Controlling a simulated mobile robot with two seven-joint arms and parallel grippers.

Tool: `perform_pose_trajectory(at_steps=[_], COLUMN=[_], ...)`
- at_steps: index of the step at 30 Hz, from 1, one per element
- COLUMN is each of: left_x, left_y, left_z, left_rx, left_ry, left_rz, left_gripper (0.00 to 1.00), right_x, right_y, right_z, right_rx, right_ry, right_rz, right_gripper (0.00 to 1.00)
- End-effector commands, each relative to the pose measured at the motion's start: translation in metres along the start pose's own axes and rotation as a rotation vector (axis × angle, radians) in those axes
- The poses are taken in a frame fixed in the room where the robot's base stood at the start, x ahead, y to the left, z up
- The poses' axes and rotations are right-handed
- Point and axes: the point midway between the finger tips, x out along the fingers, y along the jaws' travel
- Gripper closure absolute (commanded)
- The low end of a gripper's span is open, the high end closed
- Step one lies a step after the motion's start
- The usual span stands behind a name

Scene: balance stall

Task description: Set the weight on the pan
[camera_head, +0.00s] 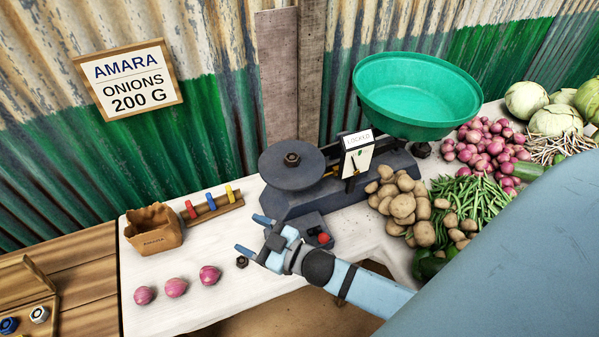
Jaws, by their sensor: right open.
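The balance (310,198) stands at the middle of the table, with a dark round pan (280,170) on its left and a green bowl (410,98) on its right. A dark hexagonal piece (292,159) sits at the middle of the dark pan; I cannot tell if it is loose. A small dark hexagonal weight (242,262) lies on the white cloth in front of the balance. My right gripper (253,235) is open with nothing between its blue fingers, beside and above that weight. My left gripper is out of view.
A control box with a red button (323,238) sits close to my right gripper. A paper bag (153,229), a rack with coloured pieces (212,208) and three onions (176,287) lie to the left. Potatoes (402,205) and beans crowd the right.

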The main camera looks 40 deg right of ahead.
Motion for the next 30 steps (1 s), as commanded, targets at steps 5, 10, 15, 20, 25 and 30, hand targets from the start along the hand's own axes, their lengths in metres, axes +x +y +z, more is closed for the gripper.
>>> perform_pose_trajectory(at_steps=[5, 10, 15, 20, 25, 30], left_x=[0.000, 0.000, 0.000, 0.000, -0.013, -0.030], left_y=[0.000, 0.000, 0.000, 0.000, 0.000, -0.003], left_z=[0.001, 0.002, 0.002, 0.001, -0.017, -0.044], left_rx=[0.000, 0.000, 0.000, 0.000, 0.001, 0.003], left_ry=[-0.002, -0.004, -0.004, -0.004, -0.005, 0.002], left_rz=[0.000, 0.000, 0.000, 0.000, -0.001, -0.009], left_gripper=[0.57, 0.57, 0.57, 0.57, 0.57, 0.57], right_x=[-0.080, -0.123, -0.129, -0.129, -0.129, -0.129], right_y=[-0.025, -0.046, -0.050, -0.050, -0.044, -0.035], right_z=[0.079, 0.107, 0.111, 0.111, 0.088, 0.059], right_rx=[0.190, 0.275, 0.287, 0.285, 0.284, 0.282], right_ry=[-0.410, -0.598, -0.626, -0.624, -0.623, -0.622], right_rz=[0.122, 0.119, 0.114, 0.114, 0.116, 0.123], right_gripper=[0.32, 0.32, 0.32, 0.32, 0.32, 0.32])
